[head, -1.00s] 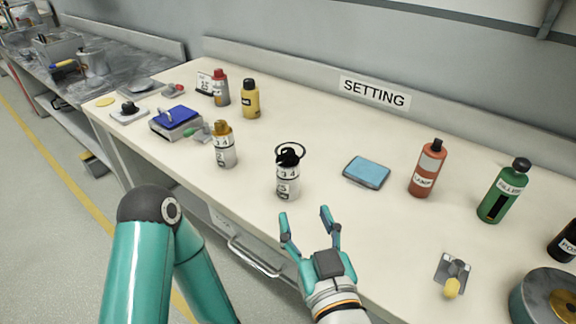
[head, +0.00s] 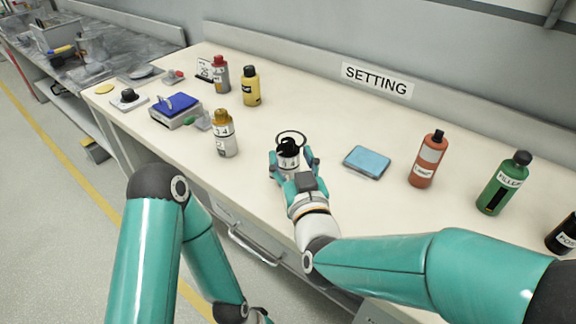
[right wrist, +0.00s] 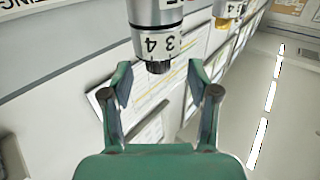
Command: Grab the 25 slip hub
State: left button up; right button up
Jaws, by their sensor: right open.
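A silver cylindrical hub with a black top (head: 289,147) stands on the bench, with a thin dark ring around its top. In the right wrist view the hub (right wrist: 155,42) lies between and just beyond the open fingertips (right wrist: 158,78), with a gap on both sides. A similar silver hub with an amber top (head: 224,137) stands to the left.
A blue pad (head: 367,162), an orange-red bottle (head: 427,160) and a green bottle (head: 503,184) stand to the right. Behind left are a yellow bottle (head: 251,87), a red-capped bottle (head: 221,75) and a blue-topped device (head: 175,110). Bench (head: 330,120) behind the hub is clear.

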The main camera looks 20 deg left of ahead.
aim_at(290, 151)
jog(key=x, duration=0.4)
jog(key=shift+w+f+p, duration=0.1)
jog(key=shift+w+p, duration=0.15)
jog(key=shift+p, duration=0.05)
grip_shut()
